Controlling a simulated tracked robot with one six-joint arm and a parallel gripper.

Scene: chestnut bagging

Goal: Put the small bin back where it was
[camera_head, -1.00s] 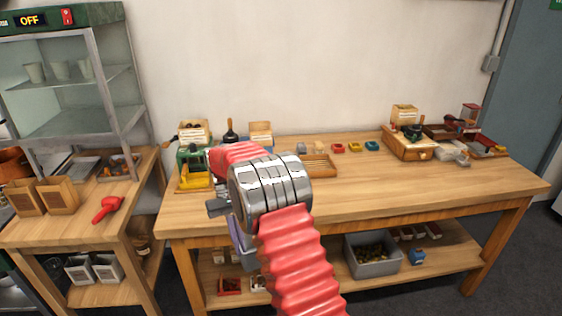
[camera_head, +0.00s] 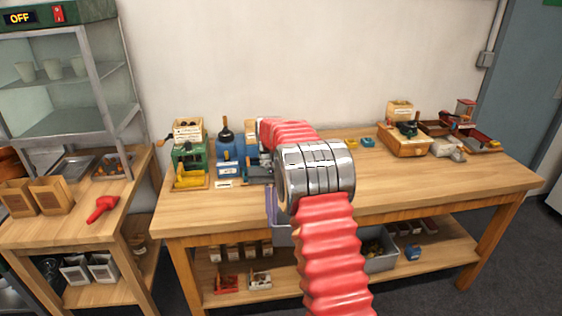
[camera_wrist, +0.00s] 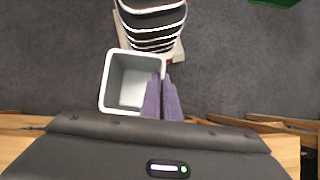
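The small bin (camera_wrist: 130,82) is light grey, square and looks empty inside in the wrist view. My gripper (camera_wrist: 163,98) has its two purple fingers close together on the bin's right wall, one inside and one outside. In the head view, my arm hides most of the gripper and bin. Part of the grey bin (camera_head: 283,236) shows below the front edge of the workbench (camera_head: 420,190), left of my arm.
A larger grey bin (camera_head: 382,264) with brown contents stands on the lower shelf (camera_head: 440,258), partly behind my arm. Small boxes stand left on that shelf. Hand-cranked devices and a blue machine (camera_head: 232,158) stand at the bench's back left. The bench's right front is clear.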

